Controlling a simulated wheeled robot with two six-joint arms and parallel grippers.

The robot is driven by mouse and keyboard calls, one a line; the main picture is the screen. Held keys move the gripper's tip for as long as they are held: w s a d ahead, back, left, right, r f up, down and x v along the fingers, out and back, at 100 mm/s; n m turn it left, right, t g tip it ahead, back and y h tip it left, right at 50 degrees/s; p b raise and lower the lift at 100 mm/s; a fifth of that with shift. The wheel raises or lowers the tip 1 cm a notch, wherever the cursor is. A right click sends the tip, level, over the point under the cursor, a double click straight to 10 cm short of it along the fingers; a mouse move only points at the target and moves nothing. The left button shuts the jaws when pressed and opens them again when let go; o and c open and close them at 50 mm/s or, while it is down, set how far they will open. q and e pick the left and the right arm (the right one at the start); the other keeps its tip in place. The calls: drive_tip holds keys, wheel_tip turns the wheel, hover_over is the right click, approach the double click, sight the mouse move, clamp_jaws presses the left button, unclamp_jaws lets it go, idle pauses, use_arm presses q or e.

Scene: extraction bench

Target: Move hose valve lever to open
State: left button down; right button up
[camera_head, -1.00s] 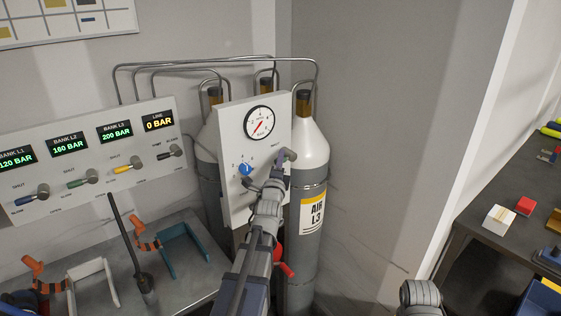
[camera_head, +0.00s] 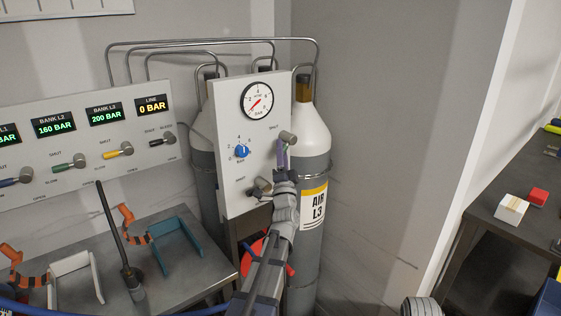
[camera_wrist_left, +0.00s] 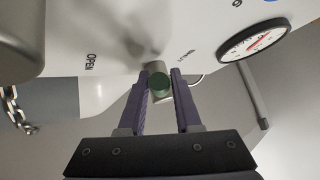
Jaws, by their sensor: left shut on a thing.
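A white regulator panel (camera_head: 231,180) stands in front of the gas cylinders. At its right side is a grey valve hub (camera_head: 289,137) with a small label that looks like SHUT above it. My left gripper (camera_head: 283,156) is just below this hub, its purple fingers up against the panel. In the left wrist view, the fingers (camera_wrist_left: 160,88) are shut on the green-ended valve lever (camera_wrist_left: 160,84). The word OPEN is printed on the panel to the lever's left there; the other label is too small to read surely. My right gripper is out of view.
A second valve knob (camera_head: 262,187) sits lower on the panel, close to my left wrist. A blue dial (camera_head: 242,151) and a round gauge (camera_head: 257,101) are also on it. The AIR L3 cylinder (camera_head: 312,239) stands right behind. A bench (camera_head: 190,274) with hooked stands is at left.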

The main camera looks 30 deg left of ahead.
use_arm(q)
drive_tip(key=n+y, duration=0.1)
drive_tip(key=f+n+g+y+b, duration=0.1)
drive_tip(key=n+y, duration=0.1)
drive_tip(key=w+n+y+b, duration=0.1)
drive_tip(key=n, duration=0.1)
drive_tip(key=shift+w+d+f+g, duration=0.1)
drive_tip(key=shift+d+f+g, duration=0.05)
drive_tip(key=shift+g, duration=0.15)
drive_tip(key=shift+w+d+f+n+g+y+b, duration=0.15)
drive_tip(key=shift+w+n+g+y+b, duration=0.25)
drive_tip(key=shift+n+g+y, duration=1.6)
drive_tip(key=shift+w+d+r+n+g+y+b, duration=0.15)
drive_tip(key=shift+w+n+g+y+b, duration=0.55)
drive_tip(key=shift+n+g, duration=2.3)
drive_tip(key=shift+w+d+f+n+g+y+b, duration=0.2)
drive_tip(key=shift+n+g+y, duration=1.45)
drive_tip(key=shift+n, duration=1.75)
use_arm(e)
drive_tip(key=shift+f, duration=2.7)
use_arm(q)
drive_tip(key=shift+s+n+g+y, duration=0.1)
drive_tip(key=shift+n+g+y, duration=0.15)
drive_tip(key=shift+n, duration=0.35)
drive_tip(key=c, duration=0.6)
unclamp_jaws()
drive_tip(key=shift+s+d, duration=0.1)
